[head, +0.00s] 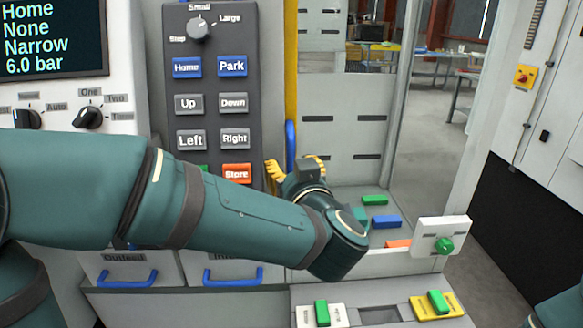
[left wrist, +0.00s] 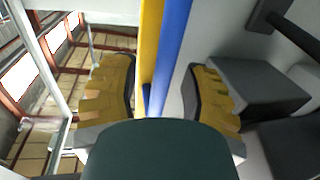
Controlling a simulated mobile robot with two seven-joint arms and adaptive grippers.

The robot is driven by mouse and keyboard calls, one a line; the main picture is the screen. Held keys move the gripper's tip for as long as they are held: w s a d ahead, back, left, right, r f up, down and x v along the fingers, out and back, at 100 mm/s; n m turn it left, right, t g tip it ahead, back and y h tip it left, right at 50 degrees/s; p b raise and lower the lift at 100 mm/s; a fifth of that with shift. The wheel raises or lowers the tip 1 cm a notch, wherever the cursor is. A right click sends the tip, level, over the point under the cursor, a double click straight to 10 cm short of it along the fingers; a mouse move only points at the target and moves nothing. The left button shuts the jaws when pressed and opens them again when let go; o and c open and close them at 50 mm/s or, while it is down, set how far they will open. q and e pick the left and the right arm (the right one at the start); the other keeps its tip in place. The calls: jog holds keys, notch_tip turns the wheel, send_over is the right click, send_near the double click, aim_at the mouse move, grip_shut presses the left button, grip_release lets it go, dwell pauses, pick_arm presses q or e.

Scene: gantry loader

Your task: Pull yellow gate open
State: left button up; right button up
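The yellow gate edge (head: 291,60) runs upright behind the keypad panel. A blue upright handle (head: 291,146) sits on its lower part. My left gripper (head: 296,166) is at the lower end of the handle, its yellow fingers on either side. In the left wrist view the blue handle (left wrist: 173,45) and the yellow gate edge (left wrist: 150,40) pass between the open fingers of my left gripper (left wrist: 160,90), with gaps showing on both sides. My left wrist and arm hide what lies below the handle. My right gripper is not in view.
A grey keypad panel (head: 212,95) stands left of the gate. Below are drawers with blue handles (head: 233,277). To the right lie green and blue blocks (head: 387,222) on a ledge, and a white box with a green button (head: 443,246).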

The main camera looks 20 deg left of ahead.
pick_arm(q)
jog(key=v, duration=1.2)
